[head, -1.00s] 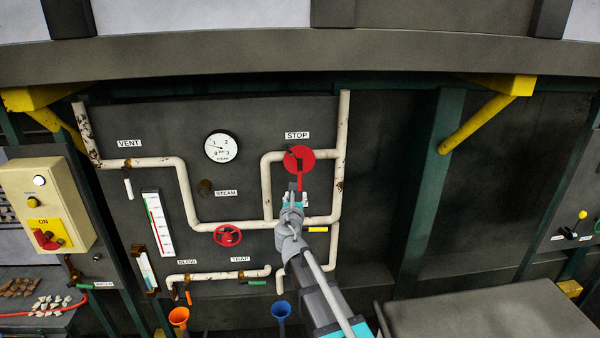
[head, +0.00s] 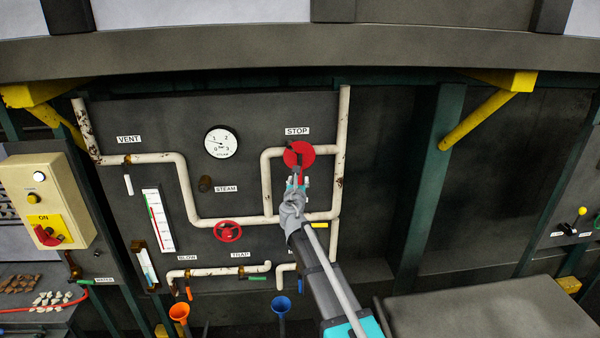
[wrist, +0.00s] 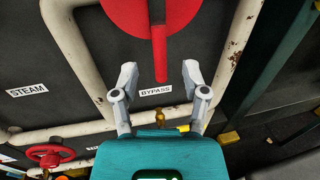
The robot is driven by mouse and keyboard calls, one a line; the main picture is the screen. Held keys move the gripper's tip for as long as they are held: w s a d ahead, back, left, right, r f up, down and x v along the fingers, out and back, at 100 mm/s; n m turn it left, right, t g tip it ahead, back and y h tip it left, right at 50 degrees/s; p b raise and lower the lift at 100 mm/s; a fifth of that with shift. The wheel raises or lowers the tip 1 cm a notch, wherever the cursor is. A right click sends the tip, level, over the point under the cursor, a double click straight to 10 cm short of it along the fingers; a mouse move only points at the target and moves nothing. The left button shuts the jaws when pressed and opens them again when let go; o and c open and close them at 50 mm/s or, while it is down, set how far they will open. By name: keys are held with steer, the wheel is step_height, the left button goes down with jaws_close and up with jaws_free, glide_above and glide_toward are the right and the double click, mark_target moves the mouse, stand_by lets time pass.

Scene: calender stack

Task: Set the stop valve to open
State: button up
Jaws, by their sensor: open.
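The stop valve is a red disc (head: 299,154) below the STOP label, on a pale pipe loop. In the wrist view, its disc (wrist: 122,14) fills the top, and a red lever (wrist: 159,50) hangs straight down from it. My gripper (wrist: 160,78) is open, with one finger on each side of the lever's lower end and visible gaps to both. In the head view my gripper (head: 297,181) is just below the disc and hides most of the lever.
Pale pipes (head: 266,190) run around the valve. A pressure gauge (head: 221,143) is up left. A grey surface (head: 490,315) lies at lower right.

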mark_target(301, 165)
steer(key=w, duration=0.6)
steer(key=shift+w, duration=0.35)
jaws_close()
